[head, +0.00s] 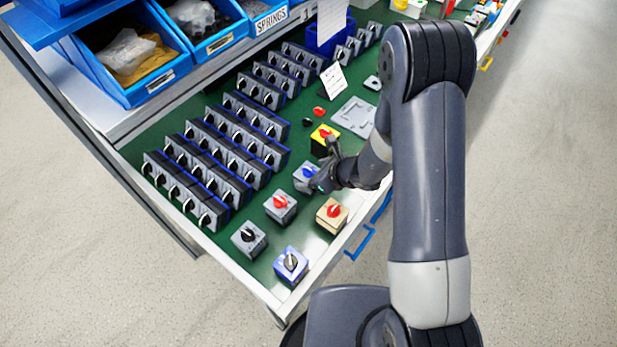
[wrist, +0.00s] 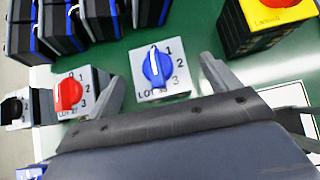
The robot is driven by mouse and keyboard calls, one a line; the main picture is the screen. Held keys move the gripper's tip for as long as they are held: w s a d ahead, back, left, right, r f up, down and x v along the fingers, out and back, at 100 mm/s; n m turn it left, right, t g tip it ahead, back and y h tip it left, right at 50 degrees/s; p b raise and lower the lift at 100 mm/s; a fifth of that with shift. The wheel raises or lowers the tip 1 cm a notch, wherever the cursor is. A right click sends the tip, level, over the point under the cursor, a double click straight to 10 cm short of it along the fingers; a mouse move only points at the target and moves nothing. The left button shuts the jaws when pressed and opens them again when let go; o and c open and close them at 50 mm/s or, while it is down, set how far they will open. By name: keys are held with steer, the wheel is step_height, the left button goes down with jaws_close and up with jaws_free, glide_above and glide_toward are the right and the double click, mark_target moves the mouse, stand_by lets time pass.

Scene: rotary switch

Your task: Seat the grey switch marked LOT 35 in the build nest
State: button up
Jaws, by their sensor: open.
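In the head view, this blue-knob switch (head: 304,173) is partly hidden by my gripper (head: 322,165). My gripper is open and empty. In the wrist view, my gripper (wrist: 163,86) has one finger on each side of the blue-knob switch, with gaps showing. A grey switch with a red knob (wrist: 72,94) stands to its left, its number also unclear. The grey plate (head: 355,116), seemingly the build nest, lies farther back.
A yellow switch with a red knob (head: 325,137) stands behind my gripper. A tan switch (head: 331,217), a black-knob grey switch (head: 249,238) and a blue switch (head: 291,264) stand nearer the front. Rows of switches (head: 205,160) fill the left. Blue bins (head: 125,55) stand at the back.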

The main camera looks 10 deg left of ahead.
steer(key=shift+x, duration=1.45)
steer(key=c, duration=1.2)
steer(key=shift+r, duration=0.1)
